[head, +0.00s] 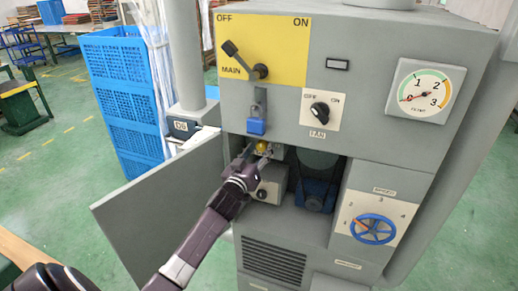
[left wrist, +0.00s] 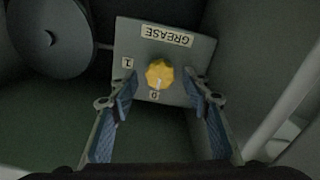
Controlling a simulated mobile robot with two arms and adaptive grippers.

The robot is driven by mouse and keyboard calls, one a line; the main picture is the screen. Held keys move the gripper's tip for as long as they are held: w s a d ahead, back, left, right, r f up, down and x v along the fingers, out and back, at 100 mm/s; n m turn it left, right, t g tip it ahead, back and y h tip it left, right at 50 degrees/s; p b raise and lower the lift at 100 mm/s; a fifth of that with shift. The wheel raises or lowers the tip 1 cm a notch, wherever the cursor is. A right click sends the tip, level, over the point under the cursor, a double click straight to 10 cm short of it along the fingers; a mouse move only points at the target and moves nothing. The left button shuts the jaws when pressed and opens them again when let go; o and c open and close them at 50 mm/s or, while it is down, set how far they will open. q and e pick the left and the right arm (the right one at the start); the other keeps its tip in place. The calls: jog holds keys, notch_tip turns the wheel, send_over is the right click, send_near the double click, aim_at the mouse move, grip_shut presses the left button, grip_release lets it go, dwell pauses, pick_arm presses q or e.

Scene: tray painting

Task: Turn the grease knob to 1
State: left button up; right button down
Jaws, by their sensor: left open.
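The yellow grease knob (left wrist: 159,73) sits on a grey plate (left wrist: 190,62) marked GREASE, which appears upside down in the left wrist view. A light pointer mark on the knob points down to the label 0 (left wrist: 154,96); the label 1 (left wrist: 128,63) is to its left. In the head view the knob (head: 262,146) is small, inside the open compartment. My left gripper (left wrist: 161,86) is open, its two fingers on either side of the knob with gaps visible. It also shows in the head view (head: 258,158), reaching into the compartment. My right gripper is not in view.
The compartment door (head: 160,205) stands open on the left, beside my arm. A blue padlock (head: 256,126) hangs just above the opening. A blue motor (head: 315,195) is inside to the right, and a blue speed handwheel (head: 373,229) is on the front panel.

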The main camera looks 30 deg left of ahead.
pick_arm(q)
jog(key=shift+w, duration=0.1)
jog(key=shift+c, duration=0.6)
jog(key=c, duration=1)
jog(key=shift+c, duration=0.2)
